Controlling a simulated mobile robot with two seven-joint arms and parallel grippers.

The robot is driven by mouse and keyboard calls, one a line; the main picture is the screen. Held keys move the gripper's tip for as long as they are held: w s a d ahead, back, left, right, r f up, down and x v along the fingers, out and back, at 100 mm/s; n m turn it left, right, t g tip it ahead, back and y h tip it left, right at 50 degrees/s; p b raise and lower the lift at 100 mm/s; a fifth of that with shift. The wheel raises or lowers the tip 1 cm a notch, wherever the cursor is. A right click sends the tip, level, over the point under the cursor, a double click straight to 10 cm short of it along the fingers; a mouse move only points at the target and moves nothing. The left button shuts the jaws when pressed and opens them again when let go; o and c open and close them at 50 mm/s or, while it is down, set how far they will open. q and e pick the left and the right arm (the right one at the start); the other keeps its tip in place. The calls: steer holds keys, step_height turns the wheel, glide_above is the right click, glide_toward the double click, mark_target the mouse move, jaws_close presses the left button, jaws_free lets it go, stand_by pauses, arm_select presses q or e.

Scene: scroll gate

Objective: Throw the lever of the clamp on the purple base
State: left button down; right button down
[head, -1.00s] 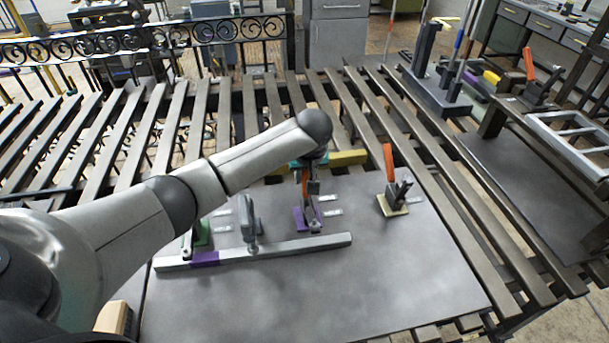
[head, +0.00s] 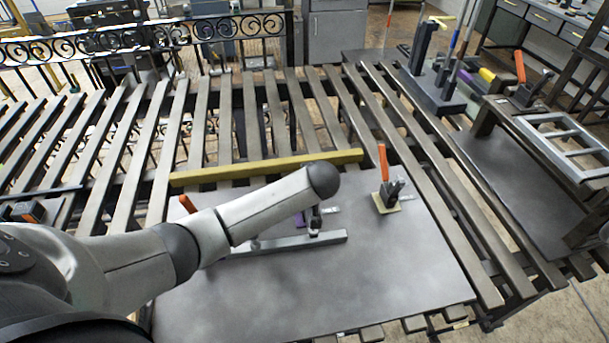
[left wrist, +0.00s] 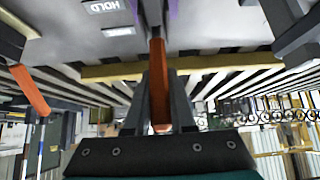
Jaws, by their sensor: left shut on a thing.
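The purple base (head: 299,219) shows only in part in the head view, just past the end of my left arm. It also shows at the top edge of the left wrist view (left wrist: 172,8). The clamp (head: 315,219) on it is mostly hidden by my arm. Its orange lever (left wrist: 159,95) stands between the two fingers of my left gripper (left wrist: 158,70) in the left wrist view, and the gripper is shut on it. In the head view my arm hides the left gripper and this lever. My right gripper is in neither view.
A grey metal bar (head: 320,240) lies on the plate (head: 400,270) in front of the clamp. Another clamp with an upright orange lever (head: 384,162) stands on a yellowish base to the right. A yellow bar (head: 270,168) runs behind. An orange handle (head: 187,203) shows behind my arm.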

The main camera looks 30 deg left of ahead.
arm_select(q)
steer(key=shift+s+d+f+t+y, duration=0.1)
steer(key=shift+s+d+t+y, duration=0.15)
steer(key=shift+s+t+y, duration=0.15)
steer(key=c, duration=0.8)
jaws_free()
steer(key=shift+o, duration=0.2)
steer(key=p+v, duration=0.1)
steer(key=v, duration=1.4)
steer(key=shift+p, duration=0.3)
steer(key=shift+s, duration=0.1)
steer(key=shift+d, duration=0.1)
